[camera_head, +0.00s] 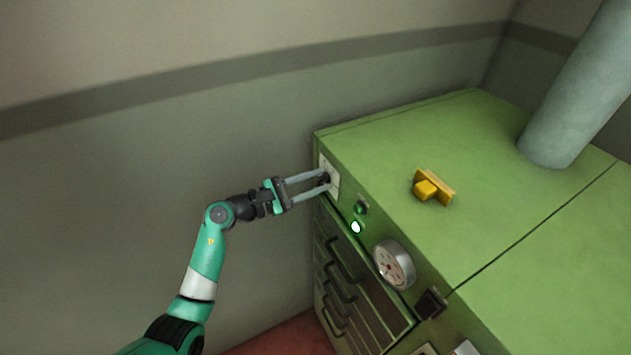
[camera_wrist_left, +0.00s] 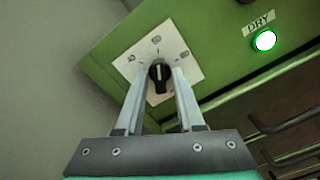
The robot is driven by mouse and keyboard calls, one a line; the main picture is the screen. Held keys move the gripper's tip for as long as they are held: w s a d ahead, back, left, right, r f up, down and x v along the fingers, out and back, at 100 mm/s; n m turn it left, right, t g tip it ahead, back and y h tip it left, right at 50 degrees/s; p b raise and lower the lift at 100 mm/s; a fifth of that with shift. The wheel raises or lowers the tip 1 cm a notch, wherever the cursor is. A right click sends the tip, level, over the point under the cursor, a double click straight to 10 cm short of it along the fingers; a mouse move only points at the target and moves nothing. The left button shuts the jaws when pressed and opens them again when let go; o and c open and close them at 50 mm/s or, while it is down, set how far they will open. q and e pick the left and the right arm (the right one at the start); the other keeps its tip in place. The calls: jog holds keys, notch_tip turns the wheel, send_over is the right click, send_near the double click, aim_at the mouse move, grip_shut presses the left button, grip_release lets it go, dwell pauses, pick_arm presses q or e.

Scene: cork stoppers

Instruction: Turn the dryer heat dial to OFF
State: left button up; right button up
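The heat dial is a black knob (camera_wrist_left: 159,76) on a white square plate (camera_wrist_left: 186,62) at the upper corner of the green dryer front. In the wrist view its narrow grip stands nearly upright; the plate's small marks are too small to read. My left gripper (camera_head: 327,181) reaches the plate from the left, with its fingertips on either side of the knob. In the wrist view, the left gripper (camera_wrist_left: 161,76) shows a slim gap beside the knob, so it looks open around it. The head view shows the plate (camera_head: 329,172) partly behind the fingers. My right gripper is not in view.
The green dryer cabinet (camera_head: 450,150) carries a yellow block-like object (camera_head: 431,188) and a grey pipe (camera_head: 575,85). Below the dial are a lit green lamp (camera_head: 355,227), a round gauge (camera_head: 394,264) and drawer handles (camera_head: 343,272). A wall stands behind.

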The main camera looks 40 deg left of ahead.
pick_arm(q)
grip_shut()
jog(key=shift+r, duration=0.1)
